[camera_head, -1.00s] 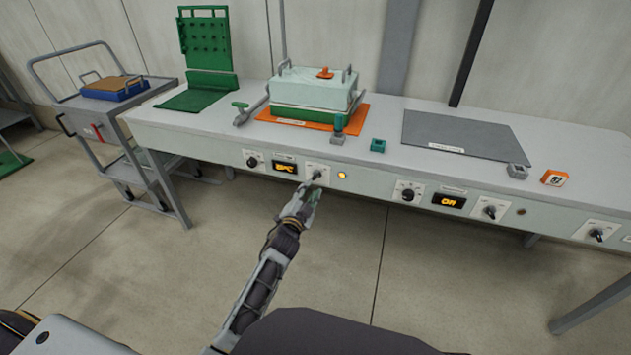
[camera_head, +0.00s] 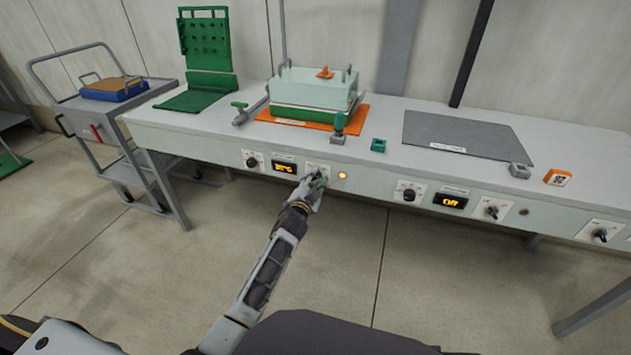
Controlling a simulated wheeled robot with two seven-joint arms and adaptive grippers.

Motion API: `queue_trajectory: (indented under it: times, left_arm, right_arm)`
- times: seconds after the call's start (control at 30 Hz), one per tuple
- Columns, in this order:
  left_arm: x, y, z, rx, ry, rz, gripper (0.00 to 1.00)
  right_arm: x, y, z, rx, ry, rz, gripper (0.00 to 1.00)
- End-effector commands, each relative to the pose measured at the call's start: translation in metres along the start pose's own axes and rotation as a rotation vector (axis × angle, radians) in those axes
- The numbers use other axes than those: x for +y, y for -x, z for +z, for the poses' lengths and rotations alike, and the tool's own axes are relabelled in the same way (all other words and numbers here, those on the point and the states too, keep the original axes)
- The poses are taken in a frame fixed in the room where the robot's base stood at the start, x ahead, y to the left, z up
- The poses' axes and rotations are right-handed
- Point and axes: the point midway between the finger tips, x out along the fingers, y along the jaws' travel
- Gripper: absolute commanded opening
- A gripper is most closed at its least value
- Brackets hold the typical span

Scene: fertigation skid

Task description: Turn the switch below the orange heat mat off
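The orange heat mat (camera_head: 362,113) lies on the bench under a pale green box with a green base. On the bench front below it, a white switch plate (camera_head: 311,168) is mostly covered by my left gripper (camera_head: 317,180). The gripper is at the switch; its knob is hidden, and I cannot tell whether the fingers touch it or are closed. An amber lamp (camera_head: 342,175) just right of the plate is lit. To the left are a dial (camera_head: 252,162) and a lit display (camera_head: 284,167). My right gripper is not in view.
Farther right on the bench front are another dial (camera_head: 408,193), a display (camera_head: 450,201) reading Off and a switch (camera_head: 492,210). A grey mat (camera_head: 467,137) lies above them. A trolley (camera_head: 95,107) stands at the left. The floor before the bench is clear.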

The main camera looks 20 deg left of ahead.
Motion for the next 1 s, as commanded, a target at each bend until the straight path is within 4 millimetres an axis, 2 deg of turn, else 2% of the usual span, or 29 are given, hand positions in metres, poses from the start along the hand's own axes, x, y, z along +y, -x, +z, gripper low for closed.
queue_trajectory:
  times: [0.3, 0.57, 1.0]
  left_arm:
    - [0.0001, -0.0007, 0.0001, 0.000, 0.000, 0.000, 0.32]
    - [0.0002, -0.0006, 0.0002, 0.000, 0.000, 0.000, 0.00]
    - [-0.0002, -0.0005, -0.0001, 0.000, 0.032, 0.001, 0.00]
  right_arm:
    - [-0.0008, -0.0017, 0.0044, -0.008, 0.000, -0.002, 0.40]
    - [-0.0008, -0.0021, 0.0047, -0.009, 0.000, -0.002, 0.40]
    - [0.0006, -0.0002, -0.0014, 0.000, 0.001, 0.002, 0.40]
